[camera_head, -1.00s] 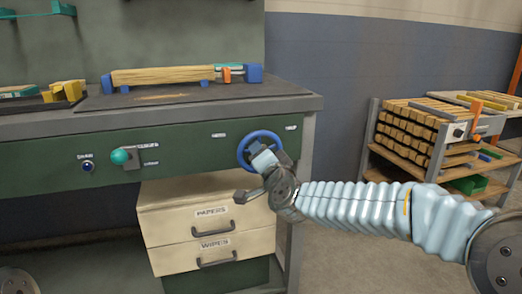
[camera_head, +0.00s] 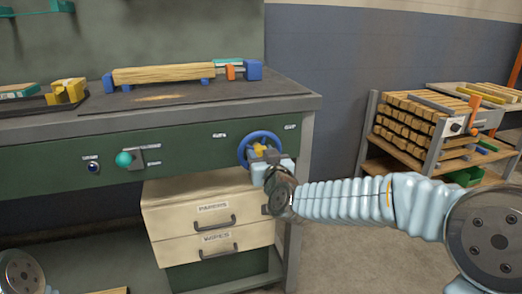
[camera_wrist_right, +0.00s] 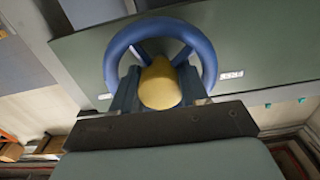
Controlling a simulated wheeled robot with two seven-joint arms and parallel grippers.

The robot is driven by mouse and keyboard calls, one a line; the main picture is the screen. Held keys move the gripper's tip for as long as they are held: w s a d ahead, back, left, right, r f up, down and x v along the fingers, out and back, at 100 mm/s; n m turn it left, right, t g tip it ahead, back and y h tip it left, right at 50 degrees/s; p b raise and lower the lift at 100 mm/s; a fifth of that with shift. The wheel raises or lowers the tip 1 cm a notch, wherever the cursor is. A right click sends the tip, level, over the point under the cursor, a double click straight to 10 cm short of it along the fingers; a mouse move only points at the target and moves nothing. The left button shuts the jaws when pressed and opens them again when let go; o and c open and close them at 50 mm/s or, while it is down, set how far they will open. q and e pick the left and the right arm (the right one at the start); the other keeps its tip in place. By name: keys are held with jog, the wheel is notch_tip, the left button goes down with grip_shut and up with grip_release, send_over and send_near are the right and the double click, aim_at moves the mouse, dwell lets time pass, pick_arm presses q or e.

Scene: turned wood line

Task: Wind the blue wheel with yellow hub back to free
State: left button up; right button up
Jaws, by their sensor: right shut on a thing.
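The blue wheel (camera_head: 243,143) with its yellow hub (camera_head: 259,150) is mounted on the green front panel of the bench, near its right end. My right gripper (camera_head: 265,155) is at the wheel's front, with its arm coming in from the right. In the right wrist view, the two fingers (camera_wrist_right: 159,90) stand on either side of the yellow hub (camera_wrist_right: 160,82), shut on it, with the blue rim (camera_wrist_right: 117,47) arching above. The lower rim is hidden behind the gripper. Small white labels (camera_head: 219,135) flank the wheel; their words are too small to read. My left gripper is out of view.
A teal knob (camera_head: 124,159) and a dark blue button (camera_head: 93,167) sit left on the same panel. Cream drawers (camera_head: 180,222) stand below. The benchtop (camera_head: 290,96) holds a clamped wood piece (camera_head: 165,74). A rack of wood strips (camera_head: 375,135) stands at the right.

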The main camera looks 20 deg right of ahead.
jog(key=shift+a+f+n+p, duration=0.15)
jog(key=shift+n+p, duration=0.1)
jog(key=shift+n, duration=0.45)
jog(key=shift+d+f+n+p, duration=0.1)
jog(key=shift+f+n+p, duration=0.1)
jog(key=shift+n, duration=0.5)
jog(key=o, duration=0.7)
jog(key=shift+o, duration=0.4)
jog(key=shift+r, duration=0.2)
jog(key=s, duration=1.4)
jog(key=shift+d, duration=0.3)
